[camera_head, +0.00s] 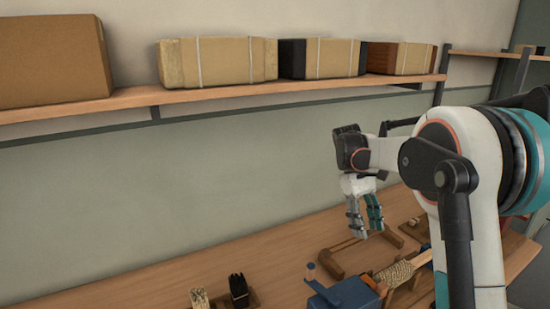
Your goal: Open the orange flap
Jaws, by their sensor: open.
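I cannot make out an orange flap in the head view. A blue device (345,295) with a small upright blue peg stands at the bottom edge of the picture, partly cut off. My gripper (365,230) points down above the back of the workbench, left of my white arm. Its grey and teal fingers are apart, with nothing visible between them. It appears to be above and behind the blue device, not touching it.
A wooden workbench (130,291) runs along the wall. Bristle bundles on a small block (239,290) stand to the left. A roll of tan cord (397,271) lies right of the blue device. A shelf (215,92) above holds several boxes.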

